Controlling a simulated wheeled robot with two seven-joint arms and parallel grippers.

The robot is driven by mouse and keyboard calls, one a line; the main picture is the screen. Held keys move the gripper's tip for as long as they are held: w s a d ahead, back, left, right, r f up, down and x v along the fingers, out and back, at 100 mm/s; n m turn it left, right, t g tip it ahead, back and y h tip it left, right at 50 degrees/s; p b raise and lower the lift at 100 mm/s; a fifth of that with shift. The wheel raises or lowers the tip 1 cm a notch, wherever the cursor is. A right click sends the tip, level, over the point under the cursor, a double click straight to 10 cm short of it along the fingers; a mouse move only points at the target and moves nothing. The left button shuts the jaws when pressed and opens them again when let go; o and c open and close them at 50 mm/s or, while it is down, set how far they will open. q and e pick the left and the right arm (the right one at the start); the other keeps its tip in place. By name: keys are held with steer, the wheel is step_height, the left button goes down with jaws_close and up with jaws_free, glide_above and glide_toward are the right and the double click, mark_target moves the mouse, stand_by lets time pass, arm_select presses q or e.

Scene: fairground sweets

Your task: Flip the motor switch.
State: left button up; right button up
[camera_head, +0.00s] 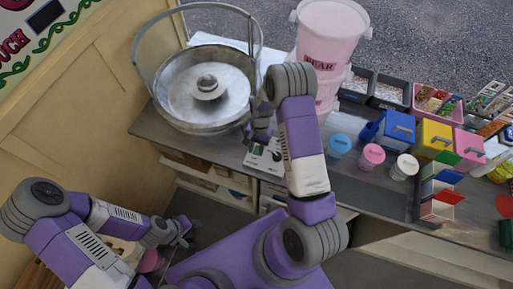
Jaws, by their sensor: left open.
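A small pale control box (256,160) sits on the counter just in front of the large metal bowl machine (190,100). It has a dark knob or switch and a small reddish spot, too small to make out clearly. The motor switch itself cannot be told apart. My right gripper (260,133) points down just above and behind the box, beside the bowl's right rim. Its fingers are partly hidden by my arm, so open or shut is unclear. My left gripper (184,238) is low at the left, below the counter's front edge, open and away from the box.
A pink tub (328,40) stands behind my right arm. Lidded cups (371,156), coloured boxes (436,138) and sweet trays (438,100) fill the counter's right side. A metal hoop (137,45) arches over the bowl. A cream panel (75,110) bounds the left.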

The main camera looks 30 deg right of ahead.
mark_target(258, 147)
steer(key=o, duration=0.3)
steer(key=shift+r, duration=0.1)
steer(key=v, duration=0.7)
steer(key=shift+r+b, duration=0.2)
steer(key=shift+b, duration=0.1)
steer(key=shift+d, duration=0.1)
